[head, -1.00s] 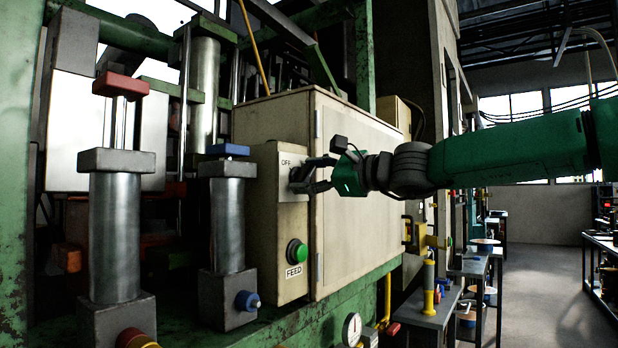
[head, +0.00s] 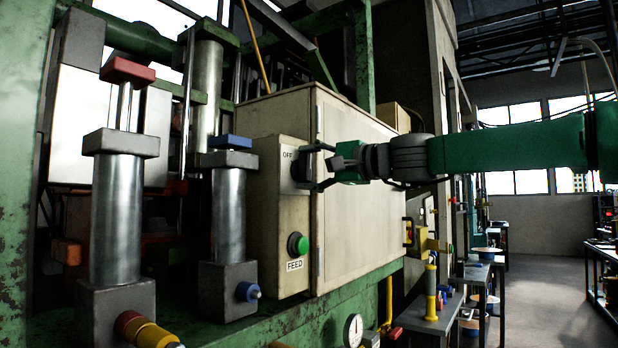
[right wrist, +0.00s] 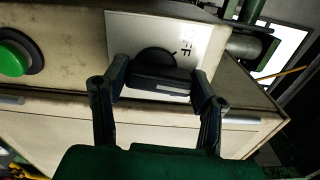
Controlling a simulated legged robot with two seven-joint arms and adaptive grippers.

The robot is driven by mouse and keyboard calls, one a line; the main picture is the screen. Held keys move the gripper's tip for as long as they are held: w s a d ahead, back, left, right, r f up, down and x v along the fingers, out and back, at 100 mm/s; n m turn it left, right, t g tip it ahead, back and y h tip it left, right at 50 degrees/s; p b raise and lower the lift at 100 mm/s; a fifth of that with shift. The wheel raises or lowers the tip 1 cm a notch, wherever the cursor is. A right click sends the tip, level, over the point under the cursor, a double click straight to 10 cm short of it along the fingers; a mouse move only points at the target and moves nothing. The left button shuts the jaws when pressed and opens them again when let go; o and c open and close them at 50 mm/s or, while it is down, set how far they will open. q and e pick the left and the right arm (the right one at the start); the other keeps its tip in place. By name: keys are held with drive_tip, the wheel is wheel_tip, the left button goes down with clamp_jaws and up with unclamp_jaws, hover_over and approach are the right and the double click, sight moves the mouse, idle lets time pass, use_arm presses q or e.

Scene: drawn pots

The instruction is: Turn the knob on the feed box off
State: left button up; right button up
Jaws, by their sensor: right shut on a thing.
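The feed box (head: 355,190) is a beige metal cabinet with a narrow control panel on its left side. The black knob (right wrist: 160,82) sits on a pale plate marked OFF, at the upper part of the panel. My right gripper (head: 308,168) comes in from the right and is shut on the knob. In the right wrist view its two fingers (right wrist: 158,88) sit on either side of the knob's bar. In the head view the gripper hides most of the knob. My left gripper is not in view.
A green button (head: 298,244) above a FEED label sits lower on the panel. Metal cylinders with a red cap (head: 127,71) and a blue cap (head: 230,142) stand to the left. A gauge (head: 353,330) is below the box. Open floor lies at the right.

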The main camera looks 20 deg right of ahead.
drive_tip(key=n, duration=0.1)
drive_tip(key=n+b, duration=0.1)
drive_tip(key=n, duration=0.1)
drive_tip(key=n+b, duration=0.1)
drive_tip(key=n, duration=0.1)
drive_tip(key=shift+f, duration=0.3)
drive_tip(key=shift+a+f+n+b, duration=0.1)
drive_tip(key=shift+n+b, duration=0.8)
drive_tip(key=shift+n, duration=1.5)
